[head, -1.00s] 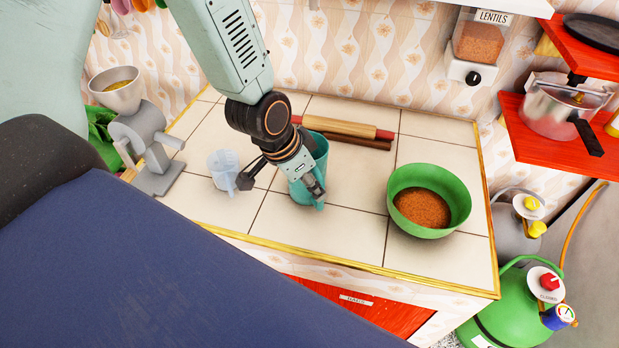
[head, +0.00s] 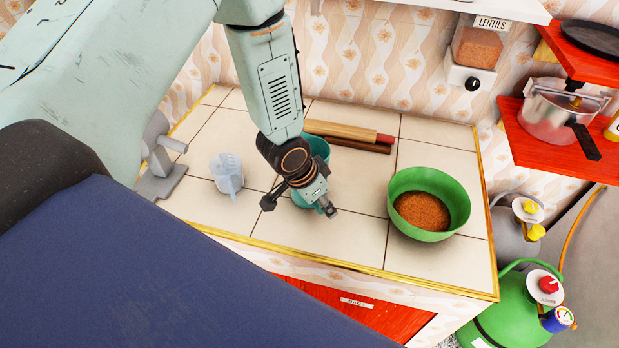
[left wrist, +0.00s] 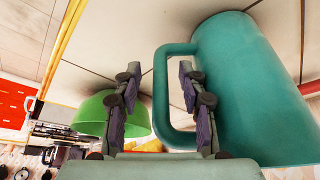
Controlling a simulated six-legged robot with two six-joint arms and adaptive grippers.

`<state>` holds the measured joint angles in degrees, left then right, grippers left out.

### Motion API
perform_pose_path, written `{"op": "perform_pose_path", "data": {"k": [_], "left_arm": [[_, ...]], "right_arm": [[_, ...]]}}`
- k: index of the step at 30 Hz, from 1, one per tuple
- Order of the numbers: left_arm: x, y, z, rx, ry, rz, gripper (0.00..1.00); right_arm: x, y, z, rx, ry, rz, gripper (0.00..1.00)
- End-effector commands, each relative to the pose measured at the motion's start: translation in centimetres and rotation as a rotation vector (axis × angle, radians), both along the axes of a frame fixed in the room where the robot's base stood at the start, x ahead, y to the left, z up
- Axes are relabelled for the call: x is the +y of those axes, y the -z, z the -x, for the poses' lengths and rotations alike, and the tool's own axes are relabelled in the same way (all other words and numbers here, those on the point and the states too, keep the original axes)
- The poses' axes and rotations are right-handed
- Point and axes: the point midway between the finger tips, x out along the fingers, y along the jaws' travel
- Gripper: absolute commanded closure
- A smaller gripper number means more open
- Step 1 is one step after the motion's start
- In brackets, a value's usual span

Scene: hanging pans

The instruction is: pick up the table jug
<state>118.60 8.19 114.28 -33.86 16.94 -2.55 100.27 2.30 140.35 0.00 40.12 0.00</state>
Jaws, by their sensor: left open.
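The teal jug (head: 320,148), which I take as the table jug, stands on the tiled counter, partly hidden behind my left gripper (head: 298,206) in the head view. In the left wrist view the jug (left wrist: 250,90) fills the right side, with its handle (left wrist: 161,95) towards the middle. My left gripper (left wrist: 160,105) is open. In that view the handle's outer bar lies between the two fingers, and the right finger overlaps the handle's opening. I cannot tell whether either finger touches the handle. My right gripper is not in view.
A clear measuring cup (head: 228,174) stands left of the jug. A rolling pin (head: 345,131) lies behind it. A green bowl (head: 429,190) of brown grains stands to the right. A grey grinder (head: 160,165) is at the far left. Tiles in front of the jug are bare.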

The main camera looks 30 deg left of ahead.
Motion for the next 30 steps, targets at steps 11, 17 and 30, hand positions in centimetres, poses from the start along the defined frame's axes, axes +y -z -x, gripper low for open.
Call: {"op": "perform_pose_path", "data": {"k": [11, 17, 30], "left_arm": [[0.02, -0.04, 0.0, 0.0, -0.001, 0.0, 0.81], [0.03, -0.05, 0.01, 0.0, -0.001, 0.0, 0.98], [0.03, -0.09, -0.05, -0.002, 0.0, 0.0, 1.0]], "right_arm": [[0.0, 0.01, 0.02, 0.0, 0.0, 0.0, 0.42], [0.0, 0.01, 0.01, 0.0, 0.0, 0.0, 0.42], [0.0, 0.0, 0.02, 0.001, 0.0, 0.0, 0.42]]}}
